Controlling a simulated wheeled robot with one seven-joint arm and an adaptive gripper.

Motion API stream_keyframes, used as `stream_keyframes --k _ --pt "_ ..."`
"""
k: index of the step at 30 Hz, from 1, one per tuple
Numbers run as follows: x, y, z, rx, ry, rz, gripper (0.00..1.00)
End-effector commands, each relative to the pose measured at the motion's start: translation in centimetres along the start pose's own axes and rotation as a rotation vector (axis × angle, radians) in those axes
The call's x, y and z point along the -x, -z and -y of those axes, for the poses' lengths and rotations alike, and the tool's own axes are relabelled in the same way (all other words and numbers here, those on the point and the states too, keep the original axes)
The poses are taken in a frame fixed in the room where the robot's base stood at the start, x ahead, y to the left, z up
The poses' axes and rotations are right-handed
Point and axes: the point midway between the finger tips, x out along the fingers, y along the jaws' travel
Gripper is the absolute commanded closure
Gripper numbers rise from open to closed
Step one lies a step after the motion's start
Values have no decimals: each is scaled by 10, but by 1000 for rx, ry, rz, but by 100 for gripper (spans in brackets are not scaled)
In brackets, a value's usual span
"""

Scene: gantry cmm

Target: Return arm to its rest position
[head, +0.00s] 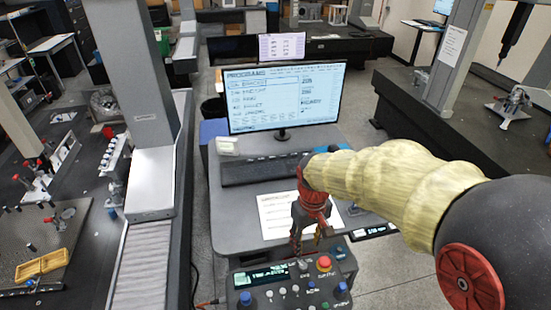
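My arm (395,180), in a pale yellow sleeve with a dark shoulder and red cap, reaches in from the right over the grey desk (225,220). My gripper (310,243), red and dark, points down above the front of the desk, over the edge of a printed sheet (275,218) and just behind the control box. Its fingers are small and partly lost against the background, so I cannot tell whether they are open or shut. No held object is clear.
A control box (280,283) with a red button (324,263) and blue joysticks stands close below my gripper. A monitor (283,100) and keyboard (262,169) are behind. A gantry column (147,120) rises left. Open floor (385,268) lies right of the desk.

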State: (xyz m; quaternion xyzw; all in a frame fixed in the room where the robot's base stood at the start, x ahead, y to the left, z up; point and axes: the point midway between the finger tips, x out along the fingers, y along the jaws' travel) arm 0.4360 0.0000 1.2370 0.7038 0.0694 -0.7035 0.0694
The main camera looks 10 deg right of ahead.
Motion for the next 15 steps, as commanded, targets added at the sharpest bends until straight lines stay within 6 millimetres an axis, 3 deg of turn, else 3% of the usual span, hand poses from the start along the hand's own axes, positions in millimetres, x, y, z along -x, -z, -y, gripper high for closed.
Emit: stream_keyframes --k 5,15 --pt "-2 -4 1 -34 2 8 61" --pt "-1 -69 14 -153 -11 -88 61"
